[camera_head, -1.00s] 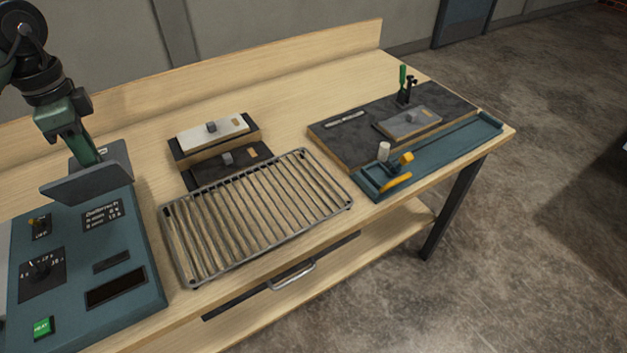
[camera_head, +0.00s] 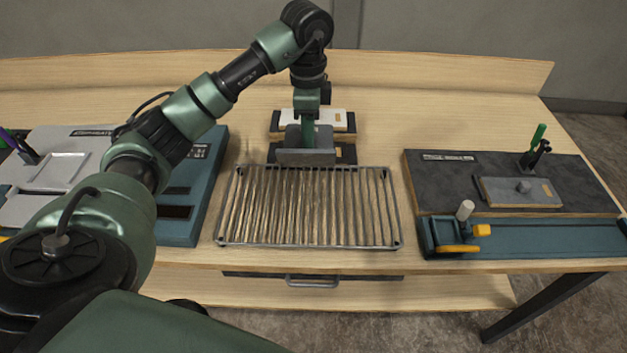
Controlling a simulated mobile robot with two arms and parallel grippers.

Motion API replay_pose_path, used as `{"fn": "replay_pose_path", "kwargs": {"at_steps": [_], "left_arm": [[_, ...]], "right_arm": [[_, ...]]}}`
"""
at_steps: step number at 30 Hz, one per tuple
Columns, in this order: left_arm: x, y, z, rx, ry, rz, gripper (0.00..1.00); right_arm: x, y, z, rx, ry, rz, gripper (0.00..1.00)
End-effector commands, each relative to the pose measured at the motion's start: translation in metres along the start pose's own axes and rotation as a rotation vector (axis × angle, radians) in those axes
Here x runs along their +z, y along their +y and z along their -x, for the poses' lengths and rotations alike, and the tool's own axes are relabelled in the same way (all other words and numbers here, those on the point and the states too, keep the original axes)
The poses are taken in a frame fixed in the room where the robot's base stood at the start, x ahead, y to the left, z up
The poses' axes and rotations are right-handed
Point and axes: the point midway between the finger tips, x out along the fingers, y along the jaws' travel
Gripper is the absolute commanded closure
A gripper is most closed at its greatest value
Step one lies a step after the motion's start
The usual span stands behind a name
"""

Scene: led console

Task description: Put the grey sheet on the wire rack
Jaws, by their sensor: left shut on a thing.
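The grey sheet (camera_head: 305,158) is in my left gripper (camera_head: 308,132) and looks bent, with one face toward me and another part rising behind it. My left gripper is shut on it, pointing down. The wire rack (camera_head: 310,246) lies on the bench in the middle, its slats running front to back. In the picture the sheet overlaps the rack's back edge. Its height above the rack is hard to tell. My right gripper is not in view.
Dark blocks, one with a white plate (camera_head: 326,116), stand behind the rack. A teal console (camera_head: 208,185) is at left, partly behind my arm. At right are a dark board (camera_head: 440,190) with a grey plate and a teal tool (camera_head: 550,238) with a yellow handle.

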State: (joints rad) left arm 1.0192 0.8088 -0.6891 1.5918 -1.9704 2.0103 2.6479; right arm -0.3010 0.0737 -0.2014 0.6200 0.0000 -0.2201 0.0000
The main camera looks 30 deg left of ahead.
Motion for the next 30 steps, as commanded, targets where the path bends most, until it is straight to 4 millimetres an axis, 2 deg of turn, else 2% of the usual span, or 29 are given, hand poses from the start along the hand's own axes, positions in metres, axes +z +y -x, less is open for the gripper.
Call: {"fn": "replay_pose_path", "kwargs": {"at_steps": [1,2,10,17,24,30], "left_arm": [[-0.002,0.002,-0.017,0.008,0.002,-0.004,1.00],[-0.001,0.002,-0.025,0.008,0.001,-0.003,1.00],[0.000,0.001,-0.078,0.002,-0.001,-0.001,1.00],[-0.001,0.000,-0.099,0.002,0.000,-0.001,1.00],[-0.001,0.000,-0.131,0.001,0.000,-0.002,1.00],[-0.001,-0.001,-0.134,-0.002,0.002,-0.002,1.00]], "right_arm": [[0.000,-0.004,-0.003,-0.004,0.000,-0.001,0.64],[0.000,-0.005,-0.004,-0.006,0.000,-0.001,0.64],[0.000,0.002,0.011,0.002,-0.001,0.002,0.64],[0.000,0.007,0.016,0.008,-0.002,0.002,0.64],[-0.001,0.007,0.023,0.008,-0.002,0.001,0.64],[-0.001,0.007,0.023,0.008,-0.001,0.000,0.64]]}}
